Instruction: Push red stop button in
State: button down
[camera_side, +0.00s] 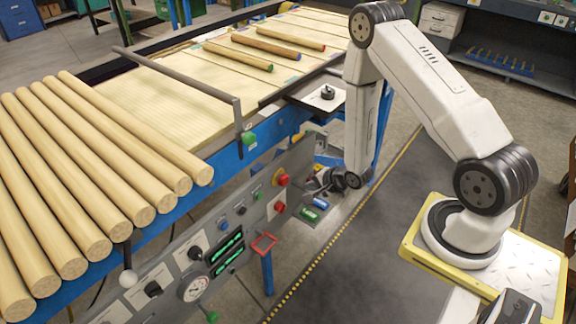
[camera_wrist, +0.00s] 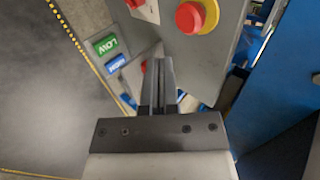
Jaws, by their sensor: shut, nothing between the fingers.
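The red stop button (camera_side: 283,180) is a round red knob on a yellow collar, on the right end of the grey control panel (camera_side: 238,213). In the wrist view the red stop button (camera_wrist: 189,17) is at the top, on a grey face, ahead and slightly right of my fingers. My gripper (camera_side: 312,184) is beside the panel's right end in the side view, small and dark there. In the wrist view my gripper (camera_wrist: 158,66) has its two fingers together and empty, with a gap between them and the button. I cannot tell how far the button is pressed.
The panel also carries dials, green displays and a smaller red control (camera_side: 279,207). Green and blue labelled blocks (camera_side: 314,209) sit below my gripper. A blue-framed table (camera_side: 150,110) with wooden rods (camera_side: 90,160) stands above the panel. Floor to the right is open.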

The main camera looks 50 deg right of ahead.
jog(key=shift+v, duration=2.85)
jog(key=shift+w+r, duration=0.1)
jog(key=s+a+r+n+g, duration=0.2)
jog(key=a+r+n, duration=0.3)
jog(key=r+n, duration=0.3)
jog(key=s+a+r+n+g, duration=0.3)
jog(key=a+r+n+g, duration=0.1)
jog(key=r+n, duration=0.5)
jog(key=shift+a+n+g, duration=0.4)
jog(key=shift+a+n, duration=0.05)
jog(key=shift+n, duration=0.05)
jog(key=shift+f, duration=0.1)
